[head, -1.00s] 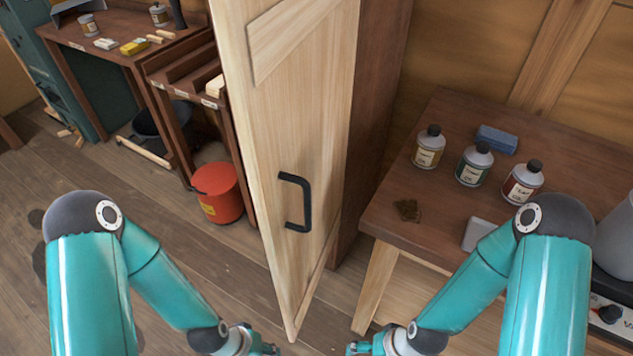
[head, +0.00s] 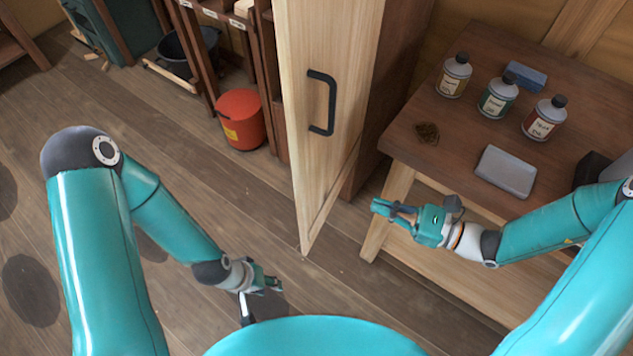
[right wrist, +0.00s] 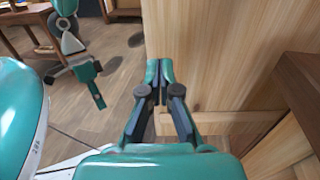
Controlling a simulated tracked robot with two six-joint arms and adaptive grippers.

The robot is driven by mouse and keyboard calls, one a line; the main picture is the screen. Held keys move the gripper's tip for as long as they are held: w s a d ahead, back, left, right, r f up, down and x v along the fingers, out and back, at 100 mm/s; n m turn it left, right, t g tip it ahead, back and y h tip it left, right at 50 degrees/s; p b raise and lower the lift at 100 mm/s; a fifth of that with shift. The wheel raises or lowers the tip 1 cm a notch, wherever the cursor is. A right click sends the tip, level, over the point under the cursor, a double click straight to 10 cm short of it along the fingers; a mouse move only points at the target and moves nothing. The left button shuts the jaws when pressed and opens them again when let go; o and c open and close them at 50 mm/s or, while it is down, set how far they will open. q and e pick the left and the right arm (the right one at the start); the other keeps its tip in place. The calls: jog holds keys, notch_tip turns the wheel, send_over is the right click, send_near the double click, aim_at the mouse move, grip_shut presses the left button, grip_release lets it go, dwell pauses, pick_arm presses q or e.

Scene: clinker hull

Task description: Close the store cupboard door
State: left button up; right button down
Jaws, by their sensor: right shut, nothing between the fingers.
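The store cupboard door (head: 335,160) is pale wood with a black bar handle (head: 321,103). It stands open, swung out toward me from the dark cupboard side (head: 400,75). My right gripper (head: 379,207) is shut and empty, to the right of the door's lower part. In the right wrist view its closed fingers (right wrist: 159,72) point toward the pale door (right wrist: 215,55); I cannot tell whether they touch it. My left gripper (head: 278,283) is low in front, left of the door and apart from it; its finger opening is too small to tell.
A red bucket (head: 240,120) stands on the floor left of the door. The plank floor at left is mostly clear.

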jog(key=p, duration=0.3)
send_near(309, 174)
jog(key=x, duration=0.6)
jog(key=shift+a+r, duration=0.15)
jog(key=shift+a, duration=0.25)
jog(key=shift+w+a, duration=0.2)
jog(key=shift+a, duration=0.05)
